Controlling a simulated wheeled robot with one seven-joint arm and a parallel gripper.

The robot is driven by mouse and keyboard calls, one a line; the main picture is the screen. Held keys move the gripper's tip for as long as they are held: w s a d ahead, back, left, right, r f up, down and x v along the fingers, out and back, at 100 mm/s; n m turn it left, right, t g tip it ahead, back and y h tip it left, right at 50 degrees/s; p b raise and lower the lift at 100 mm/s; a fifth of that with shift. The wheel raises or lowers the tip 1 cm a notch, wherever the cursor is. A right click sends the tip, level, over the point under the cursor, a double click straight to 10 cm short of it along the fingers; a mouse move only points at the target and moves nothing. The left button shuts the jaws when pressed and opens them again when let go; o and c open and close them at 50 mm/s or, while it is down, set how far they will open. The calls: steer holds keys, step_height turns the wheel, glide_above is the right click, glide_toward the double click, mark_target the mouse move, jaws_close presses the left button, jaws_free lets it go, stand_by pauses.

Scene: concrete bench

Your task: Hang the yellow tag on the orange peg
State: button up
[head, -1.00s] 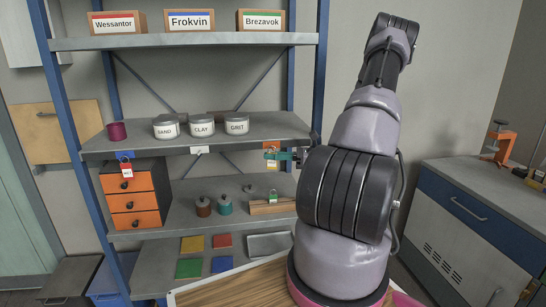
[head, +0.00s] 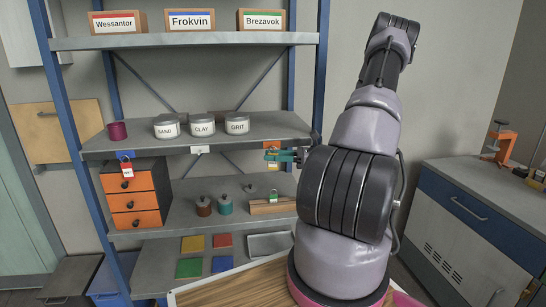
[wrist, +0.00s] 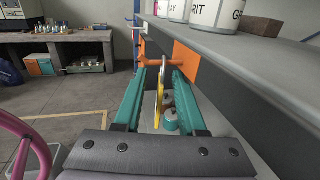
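The yellow tag (wrist: 159,108) hangs edge-on below the orange peg (wrist: 154,63) in the wrist view. Its grey loop (wrist: 163,66) appears to be around the peg, which sticks out from an orange plate (wrist: 186,62) on the shelf edge. My gripper (wrist: 160,78) has two teal fingers, one on each side of the tag, with gaps visible between. It is open. In the head view, my gripper (head: 272,155) is at the shelf's right front edge and partly covers the peg. The tag (head: 272,167) shows small just below the fingers.
The shelf edge (wrist: 250,55) runs close along the right of my gripper. Cans (head: 202,127) stand on that shelf. A red tag (head: 126,168) hangs at the blue peg; a white peg plate (head: 200,150) is between. A wooden block with a green padlock (head: 273,196) is below.

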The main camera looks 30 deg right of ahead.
steer(key=v, duration=1.1)
steer(key=s+a+r+n+g+h, duration=0.4)
steer(key=a+r+n+g+h, duration=0.3)
steer(key=a+r+n+g, duration=0.6)
steer(key=s+a+r+n+t+h, duration=0.6)
steer(key=s+a+r+t, duration=0.4)
steer(key=r, duration=0.4)
steer(key=shift+s+a+r+n+t, duration=0.2)
steer(key=shift+s+n+t, duration=0.3)
steer(key=shift+s, duration=0.3)
